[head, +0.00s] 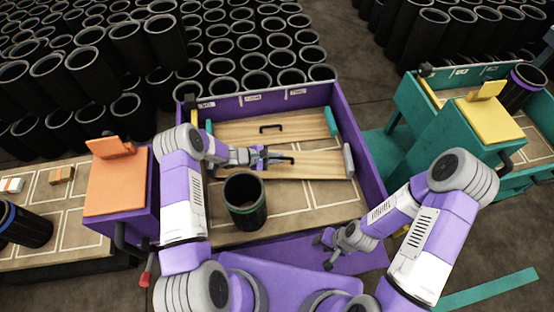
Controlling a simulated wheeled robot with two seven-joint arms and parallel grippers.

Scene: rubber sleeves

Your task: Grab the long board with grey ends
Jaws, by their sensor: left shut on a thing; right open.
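The long wooden board with grey ends (315,165) lies in the purple-walled bay. Its right grey end (348,160) shows; my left arm and gripper cover its left part. My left gripper (266,158) is shut on the board's black handle, near the board's middle. My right gripper (336,244) is open and empty, low over the front right of the bay, apart from the board.
Another board (240,132) with a black handle (271,128) and a green right end lies just behind. A black sleeve with a green band (245,201) stands in front of the boards. Purple walls (360,150) bound the bay.

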